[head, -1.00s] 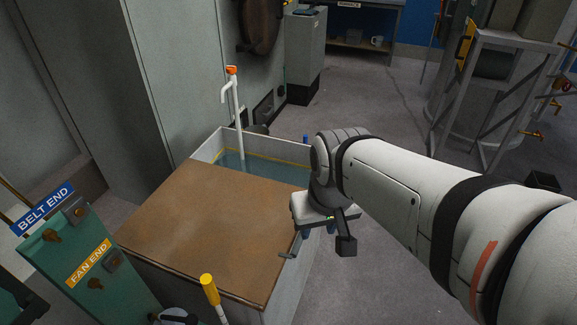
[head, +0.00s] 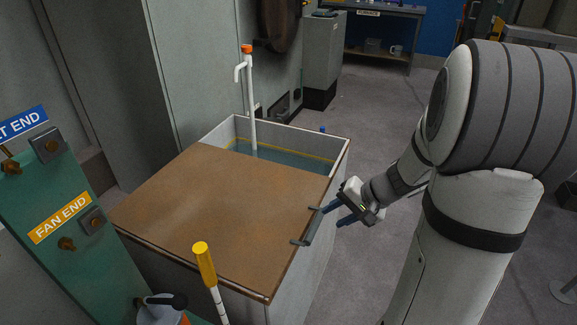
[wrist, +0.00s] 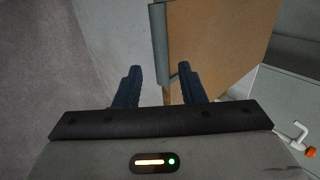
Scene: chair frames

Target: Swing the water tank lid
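The water tank (head: 342,158) is a pale box with water showing at its far end. Its flat brown lid (head: 215,210) covers the near part and lies level. A dark grey bar handle (head: 314,227) sits along the lid's right edge; it also shows upright in the wrist view (wrist: 159,40). My gripper (head: 337,214) is just right of the handle, pointing at it. In the wrist view my gripper (wrist: 160,72) has its two dark blue fingers apart, with the handle's lower end in line with the gap. I cannot tell whether they touch it.
A white pipe with an orange cap (head: 247,95) rises from the tank's open end. A yellow-topped lever (head: 204,263) and a green control post (head: 70,215) stand at the near left. Grey floor (head: 375,120) beyond the tank is clear.

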